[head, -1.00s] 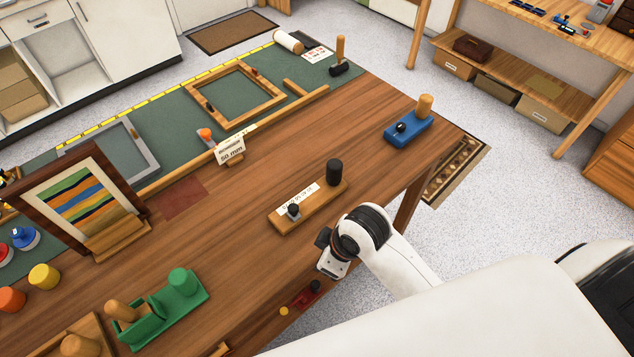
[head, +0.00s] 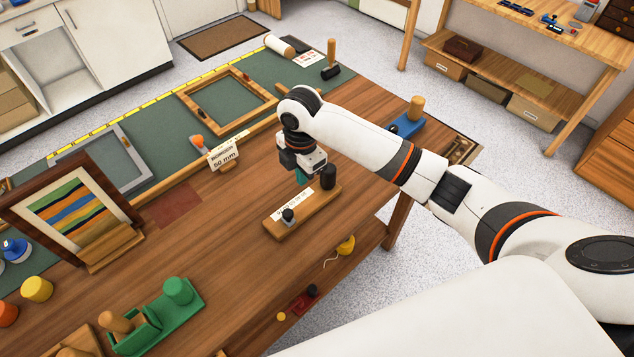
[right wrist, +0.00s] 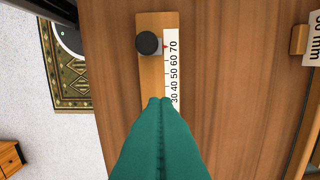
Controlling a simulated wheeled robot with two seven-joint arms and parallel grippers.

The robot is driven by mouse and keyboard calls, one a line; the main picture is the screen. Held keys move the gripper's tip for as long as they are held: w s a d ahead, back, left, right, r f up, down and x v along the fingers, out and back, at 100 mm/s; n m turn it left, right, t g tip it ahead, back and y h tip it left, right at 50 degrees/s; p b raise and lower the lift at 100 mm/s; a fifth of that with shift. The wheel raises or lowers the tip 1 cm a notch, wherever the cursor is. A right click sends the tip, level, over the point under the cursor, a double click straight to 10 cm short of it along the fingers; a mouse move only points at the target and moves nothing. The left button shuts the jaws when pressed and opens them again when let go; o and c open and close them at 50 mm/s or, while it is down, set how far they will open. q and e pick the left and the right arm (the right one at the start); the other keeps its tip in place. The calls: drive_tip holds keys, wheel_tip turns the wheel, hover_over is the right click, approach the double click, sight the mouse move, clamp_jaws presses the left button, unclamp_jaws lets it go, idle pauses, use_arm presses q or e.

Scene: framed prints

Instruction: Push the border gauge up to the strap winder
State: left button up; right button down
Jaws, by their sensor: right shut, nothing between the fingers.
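What looks like the border gauge (head: 275,229) is a wooden bar with a white scale strip, a small black knob (head: 289,215) near one end and a taller black knob (head: 328,179) near the other. It lies on the brown table. My right gripper (head: 301,176) has teal fingers, shut and empty, over the far side of the bar. In the right wrist view the fingers (right wrist: 160,102) overlap the gauge (right wrist: 151,85); contact is unclear. The strap winder is not certain: a green holder (head: 165,318) stands front left, and a blue block (head: 405,126) is partly behind my arm.
A framed striped print (head: 70,210) stands at left. A 50 mm sign (head: 223,155) and a green mat (head: 160,117) with empty frames lie behind the gauge. Table is bare between the gauge and green holder. A yellow item (head: 346,245) sits below the table's near edge.

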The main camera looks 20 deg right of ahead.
sight(317, 192)
drive_tip(key=shift+n, duration=0.3)
drive_tip(key=f, duration=0.2)
drive_tip(key=f+p, duration=0.1)
drive_tip(key=f, duration=0.2)
drive_tip(key=d+f+p, duration=0.1)
drive_tip(key=f, duration=0.2)
drive_tip(key=shift+w, duration=0.4)
drive_tip(key=d, duration=0.1)
drive_tip(key=d+p, duration=0.1)
drive_tip(key=w, duration=0.1)
drive_tip(key=shift+d+f+p, duration=0.3)
drive_tip(key=shift+d+p, duration=0.05)
drive_tip(key=shift+d, duration=0.05)
drive_tip(key=shift+w+d+f, duration=0.1)
drive_tip(key=shift+w+d, duration=0.15)
drive_tip(key=shift+d, duration=0.2)
